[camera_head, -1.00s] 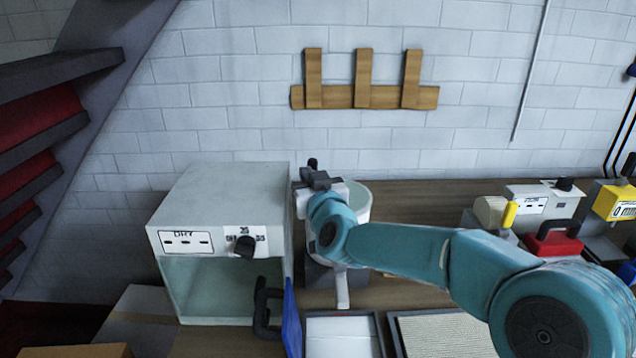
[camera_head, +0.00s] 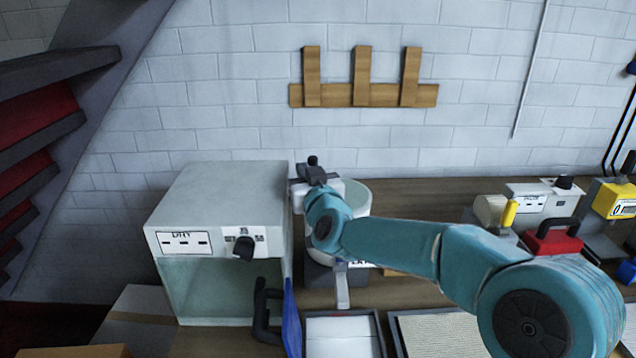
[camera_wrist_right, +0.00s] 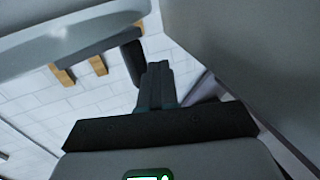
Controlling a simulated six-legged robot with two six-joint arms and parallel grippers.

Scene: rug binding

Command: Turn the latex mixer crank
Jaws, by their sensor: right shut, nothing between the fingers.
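The latex mixer (camera_head: 357,198) is a pale round tub on the bench, right of the dryer box and largely hidden behind my right wrist. Part of its label shows below the wrist. A black upright knob, which looks like the crank handle (camera_head: 313,160), stands at the top. In the right wrist view the black crank handle (camera_wrist_right: 132,62) hangs from a dark bar close to the left of the fingertips. I cannot tell whether they touch. My right gripper (camera_wrist_right: 158,70) is shut and empty; in the head view its dark jaws are partly hidden at the mixer's top left. My left gripper is not in view.
A white dryer box (camera_head: 225,205) with a dial stands close left of the mixer. A blue panel (camera_head: 291,320) is at its right edge. Trays (camera_head: 342,335) lie in front. A wooden rack (camera_head: 365,95) hangs behind.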

